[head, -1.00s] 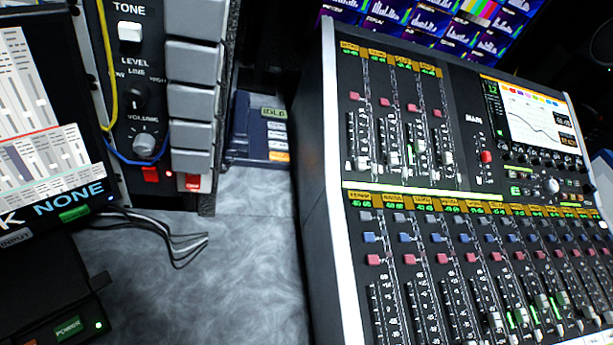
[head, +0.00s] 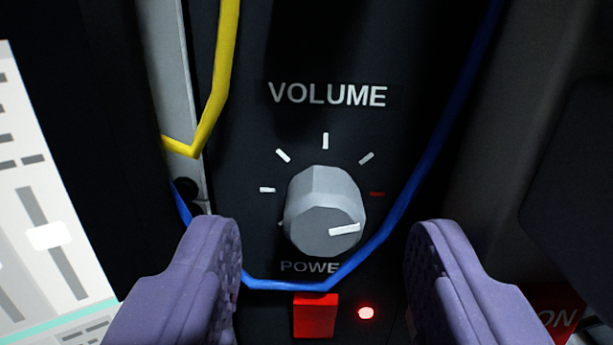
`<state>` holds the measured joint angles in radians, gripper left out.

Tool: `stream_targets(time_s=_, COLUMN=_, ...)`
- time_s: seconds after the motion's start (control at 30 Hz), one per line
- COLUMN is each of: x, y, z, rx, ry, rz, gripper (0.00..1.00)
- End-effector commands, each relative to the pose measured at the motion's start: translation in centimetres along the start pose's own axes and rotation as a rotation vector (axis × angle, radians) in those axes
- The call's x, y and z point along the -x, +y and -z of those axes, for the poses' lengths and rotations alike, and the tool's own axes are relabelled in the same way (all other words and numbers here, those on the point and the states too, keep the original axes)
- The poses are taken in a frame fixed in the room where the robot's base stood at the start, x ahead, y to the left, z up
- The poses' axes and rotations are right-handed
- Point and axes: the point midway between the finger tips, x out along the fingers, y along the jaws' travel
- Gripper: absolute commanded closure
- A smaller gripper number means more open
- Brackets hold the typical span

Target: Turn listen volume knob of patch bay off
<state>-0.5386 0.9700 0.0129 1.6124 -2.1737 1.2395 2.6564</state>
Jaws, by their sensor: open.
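The listen volume knob (head: 322,208) is a grey round knob on the dark patch bay panel (head: 290,45), under the word VOLUME. Its white pointer mark faces right and slightly up, toward the red tick at the right end of the scale. My gripper (head: 322,245) is open. One purple finger is at the lower left of the knob and the other at the lower right. Both fingers are apart from the knob, with clear gaps on each side.
A blue cable (head: 400,205) loops just below the knob and up its right side. A yellow cable (head: 222,75) hangs at the left. A red power button (head: 315,315) and a lit red lamp (head: 366,313) sit below. A fader screen (head: 45,235) stands at left.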

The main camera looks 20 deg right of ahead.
Motion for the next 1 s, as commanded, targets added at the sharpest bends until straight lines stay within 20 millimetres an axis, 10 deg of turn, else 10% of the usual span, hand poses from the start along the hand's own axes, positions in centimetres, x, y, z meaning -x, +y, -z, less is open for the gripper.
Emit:
stream_targets(time_s=0.43, x=-2.1, y=0.0, z=0.1, rx=0.000, ry=-0.001, rz=-0.001, gripper=0.46)
stream_targets(time_s=0.7, x=-2.1, y=0.0, z=0.1, rx=0.000, ry=-0.001, rz=-0.001, gripper=1.00)
stream_targets(time_s=1.0, x=-2.0, y=0.0, z=0.1, rx=0.038, ry=-0.001, rz=-0.001, gripper=1.00)
